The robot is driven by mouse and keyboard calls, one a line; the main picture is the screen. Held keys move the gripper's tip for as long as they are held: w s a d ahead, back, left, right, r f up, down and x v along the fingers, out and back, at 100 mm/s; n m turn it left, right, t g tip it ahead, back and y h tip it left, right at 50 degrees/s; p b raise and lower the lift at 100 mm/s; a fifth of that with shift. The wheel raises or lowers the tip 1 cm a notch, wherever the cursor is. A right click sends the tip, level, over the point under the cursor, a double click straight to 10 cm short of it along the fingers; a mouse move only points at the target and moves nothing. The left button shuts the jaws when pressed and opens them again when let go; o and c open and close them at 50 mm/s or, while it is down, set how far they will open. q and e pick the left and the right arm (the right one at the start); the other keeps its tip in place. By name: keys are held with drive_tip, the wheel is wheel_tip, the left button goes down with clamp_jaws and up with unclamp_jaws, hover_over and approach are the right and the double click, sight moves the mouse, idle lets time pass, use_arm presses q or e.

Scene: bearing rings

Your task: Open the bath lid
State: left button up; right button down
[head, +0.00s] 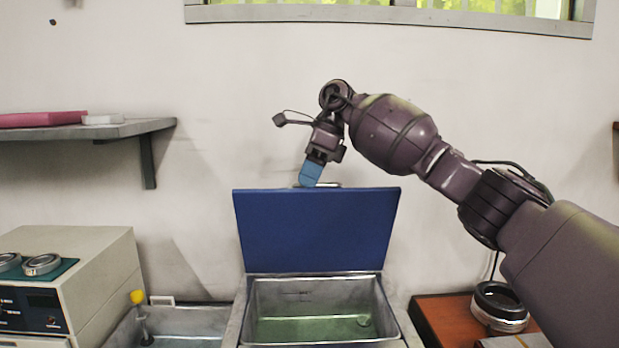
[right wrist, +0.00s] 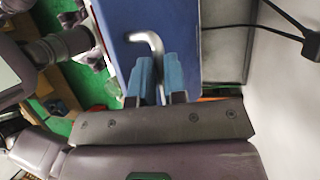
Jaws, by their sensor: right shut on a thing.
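The blue bath lid (head: 315,230) stands raised, close to upright, at the back of the metal bath (head: 252,312). The bath is uncovered, with greenish liquid and a small round thing in it. My right gripper (head: 310,175) is at the lid's top edge, by the metal handle (head: 328,185). In the right wrist view the blue fingers (right wrist: 157,75) are shut on the handle (right wrist: 148,40), which sticks out from the blue lid (right wrist: 185,20). My left gripper is not in view.
A beige instrument (head: 95,270) with metal rings (head: 42,264) on top stands at left. A smaller basin (head: 190,325) with a yellow-topped tool (head: 138,298) is beside the bath. A shelf (head: 90,130) juts from the left wall. A dark ring-shaped thing (head: 500,306) sits right on a reddish surface (head: 440,315).

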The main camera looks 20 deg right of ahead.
drive_tip(key=shift+w+f, duration=0.1)
drive_tip(key=shift+f, duration=0.85)
drive_tip(key=c, duration=1.4)
unclamp_jaws()
drive_tip(key=shift+w, duration=0.15)
drive_tip(key=shift+o, duration=1.2)
drive_tip(key=shift+w+f, duration=0.1)
drive_tip(key=shift+w, duration=0.15)
drive_tip(key=v, duration=1.1)
drive_tip(key=shift+r, duration=0.3)
drive_tip(key=shift+s+r, duration=0.1)
drive_tip(key=shift+s, duration=0.1)
